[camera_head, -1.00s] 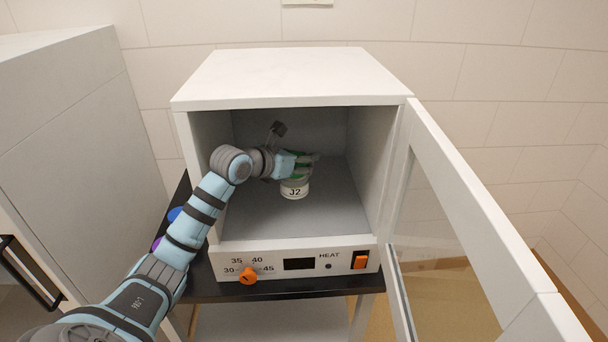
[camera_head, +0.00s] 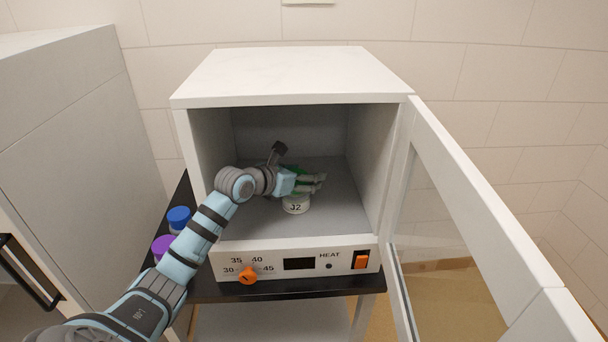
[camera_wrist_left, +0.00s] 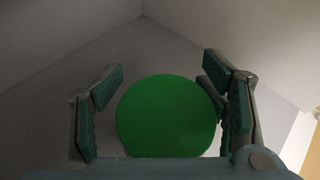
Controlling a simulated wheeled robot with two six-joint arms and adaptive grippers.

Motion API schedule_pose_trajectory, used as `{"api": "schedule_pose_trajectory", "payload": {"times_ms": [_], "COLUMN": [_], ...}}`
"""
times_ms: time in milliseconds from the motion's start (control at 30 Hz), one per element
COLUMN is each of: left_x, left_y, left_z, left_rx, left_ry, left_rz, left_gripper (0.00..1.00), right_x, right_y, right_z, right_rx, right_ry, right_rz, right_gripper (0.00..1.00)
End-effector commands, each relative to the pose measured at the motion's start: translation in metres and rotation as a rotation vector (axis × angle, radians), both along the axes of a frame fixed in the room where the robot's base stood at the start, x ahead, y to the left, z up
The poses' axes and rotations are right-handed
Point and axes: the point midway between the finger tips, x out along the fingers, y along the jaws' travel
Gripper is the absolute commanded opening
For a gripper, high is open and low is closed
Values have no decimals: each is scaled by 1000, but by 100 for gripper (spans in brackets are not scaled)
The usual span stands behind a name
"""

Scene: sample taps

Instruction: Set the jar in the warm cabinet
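A jar (camera_head: 296,207) with a white body, a label reading J2 and a green lid is upright inside the warm cabinet (camera_head: 297,88), low over or on its grey floor. My left gripper (camera_head: 318,183) reaches in through the open front, with its fingers around the lid and partly covering it. In the left wrist view, the round green lid (camera_wrist_left: 166,116) lies between the two spread fingers (camera_wrist_left: 160,92), with a visible gap on the left and little or none on the right. My right gripper is not in view.
The cabinet's glazed door (camera_head: 470,220) stands wide open on the right. An orange knob (camera_head: 248,275) and an orange switch (camera_head: 361,261) are on the front panel. Blue-capped (camera_head: 178,218) and purple-capped (camera_head: 162,246) containers stand left of the cabinet on the black table, near my arm.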

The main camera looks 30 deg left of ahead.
Motion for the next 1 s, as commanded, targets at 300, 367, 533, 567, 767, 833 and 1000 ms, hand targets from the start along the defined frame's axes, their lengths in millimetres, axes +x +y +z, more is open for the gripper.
{"api": "schedule_pose_trajectory", "payload": {"times_ms": [300,367,533,567,767,833,1000], "left_x": [-6,-14,-43,-48,-67,-68,-69], "left_y": [2,4,7,6,9,9,8], "left_z": [7,10,21,23,31,32,32], "left_rx": [6,7,9,9,3,2,0], "left_ry": [-2,-1,1,3,1,1,0], "left_rz": [1,1,0,-3,0,-1,-1], "left_gripper": [65,65,65,65,65,65,65], "right_x": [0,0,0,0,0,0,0], "right_y": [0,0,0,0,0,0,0], "right_z": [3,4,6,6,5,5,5], "right_rx": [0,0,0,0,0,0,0], "right_ry": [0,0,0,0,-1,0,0], "right_rz": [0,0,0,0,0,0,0], "right_gripper": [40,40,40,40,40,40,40]}}
